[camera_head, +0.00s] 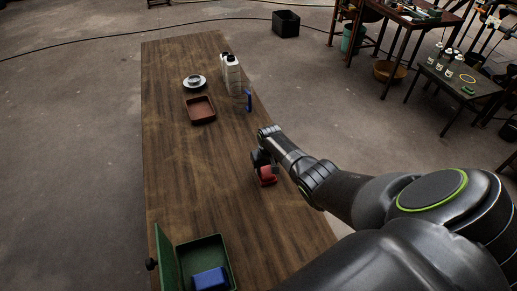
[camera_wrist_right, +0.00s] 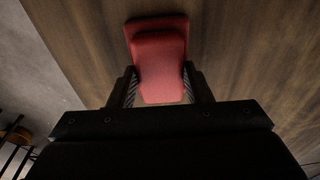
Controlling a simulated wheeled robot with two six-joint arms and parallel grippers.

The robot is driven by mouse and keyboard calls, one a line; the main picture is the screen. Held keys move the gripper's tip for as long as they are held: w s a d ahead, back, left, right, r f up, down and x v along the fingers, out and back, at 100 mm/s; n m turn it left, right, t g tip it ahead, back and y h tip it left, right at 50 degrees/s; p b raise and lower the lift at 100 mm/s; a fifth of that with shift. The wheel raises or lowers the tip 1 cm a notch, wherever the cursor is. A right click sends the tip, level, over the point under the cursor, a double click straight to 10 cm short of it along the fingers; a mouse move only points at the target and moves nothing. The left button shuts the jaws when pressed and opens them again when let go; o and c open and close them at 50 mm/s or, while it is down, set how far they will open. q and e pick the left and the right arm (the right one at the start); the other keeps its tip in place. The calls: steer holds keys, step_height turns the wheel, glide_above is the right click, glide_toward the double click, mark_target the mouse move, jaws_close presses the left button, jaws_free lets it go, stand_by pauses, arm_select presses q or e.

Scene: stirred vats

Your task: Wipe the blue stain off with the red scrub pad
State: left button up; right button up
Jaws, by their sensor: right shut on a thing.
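The red scrub pad (camera_head: 268,180) is at the right side of the long wooden table, low at the tabletop. My right gripper (camera_head: 264,168) is shut on it from above. In the right wrist view the pad (camera_wrist_right: 157,28) shows a wide base and a narrower raised grip, and the fingers of my right gripper (camera_wrist_right: 161,90) press on both sides of that grip. I cannot tell whether the pad touches the wood. I cannot make out a blue stain on the table in either view. My left gripper is out of view.
On the wooden table (camera_head: 185,150) stand a brown-red tray (camera_head: 201,110), a white dish (camera_head: 194,82), white bottles (camera_head: 233,75) and an upright blue item (camera_head: 249,101). An open green box (camera_head: 228,252) with a blue block (camera_head: 210,279) is at the near end. The table's middle is clear.

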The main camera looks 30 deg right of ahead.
steer(key=shift+w+d+r+p, duration=0.1)
steer(key=shift+w+r+p, duration=0.05)
steer(key=shift+r+p, duration=0.4)
steer(key=shift+w+r+p, duration=0.1)
steer(key=shift+r+p, duration=0.25)
steer(key=shift+r, duration=0.35)
steer(key=r+p, duration=0.1)
steer(key=r, duration=0.1)
steer(key=s+r+p, duration=0.1)
steer(key=shift+r+p, duration=0.35)
steer(key=shift+p, duration=0.05)
steer(key=shift+w+r+p, duration=0.25)
steer(key=shift+r+p, duration=0.3)
steer(key=shift+p, duration=0.1)
steer(key=shift+r+p, duration=0.3)
steer(key=shift+s+r, duration=0.1)
steer(key=shift+r, duration=0.15)
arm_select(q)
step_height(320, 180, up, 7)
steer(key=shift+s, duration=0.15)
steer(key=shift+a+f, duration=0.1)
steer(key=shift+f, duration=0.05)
arm_select(e)
steer(key=shift+f, duration=0.1)
